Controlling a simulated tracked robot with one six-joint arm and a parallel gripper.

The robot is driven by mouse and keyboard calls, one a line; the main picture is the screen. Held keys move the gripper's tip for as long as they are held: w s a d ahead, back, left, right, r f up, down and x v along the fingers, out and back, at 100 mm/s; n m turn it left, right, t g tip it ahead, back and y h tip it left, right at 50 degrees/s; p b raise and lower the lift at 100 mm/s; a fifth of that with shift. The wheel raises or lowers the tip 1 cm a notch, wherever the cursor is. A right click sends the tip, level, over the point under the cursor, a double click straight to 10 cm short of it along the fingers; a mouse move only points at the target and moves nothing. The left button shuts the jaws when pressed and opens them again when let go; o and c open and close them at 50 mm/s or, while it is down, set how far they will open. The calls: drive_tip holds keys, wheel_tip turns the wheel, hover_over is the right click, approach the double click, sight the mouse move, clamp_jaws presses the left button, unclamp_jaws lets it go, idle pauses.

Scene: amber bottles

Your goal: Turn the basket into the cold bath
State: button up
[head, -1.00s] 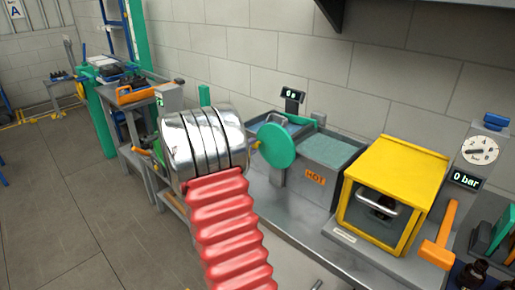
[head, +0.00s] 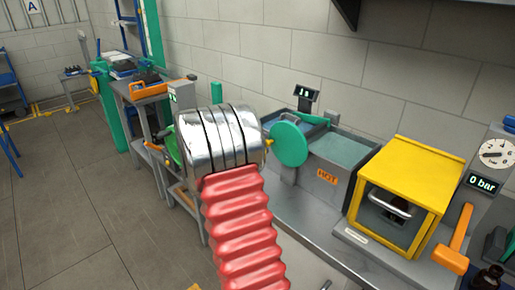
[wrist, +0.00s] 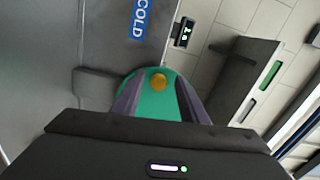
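A green disc (head: 289,144) with a yellow knob stands upright at the front of the baths, just right of my silver arm segments. It also shows in the wrist view (wrist: 140,90), with its yellow knob (wrist: 158,81) between my two fingers. My gripper (wrist: 158,95) is open, one finger on each side of the knob; contact cannot be told. In the head view my arm hides the gripper. The hot bath (head: 327,177), labelled HOT, holds teal liquid. The cold bath's blue COLD label (wrist: 139,18) shows in the wrist view. I cannot make out the basket clearly.
A yellow-framed box (head: 405,175) stands right of the hot bath, with an orange-handled lever (head: 456,240) and gauge beside it. A small display (head: 306,94) stands behind the baths.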

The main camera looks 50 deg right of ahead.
drive_tip(key=shift+a, duration=0.1)
drive_tip(key=w+a, duration=0.1)
drive_tip(key=a, duration=1.2)
drive_tip(key=shift+w+a, duration=0.2)
drive_tip(key=shift+a, duration=0.1)
idle(0.3)
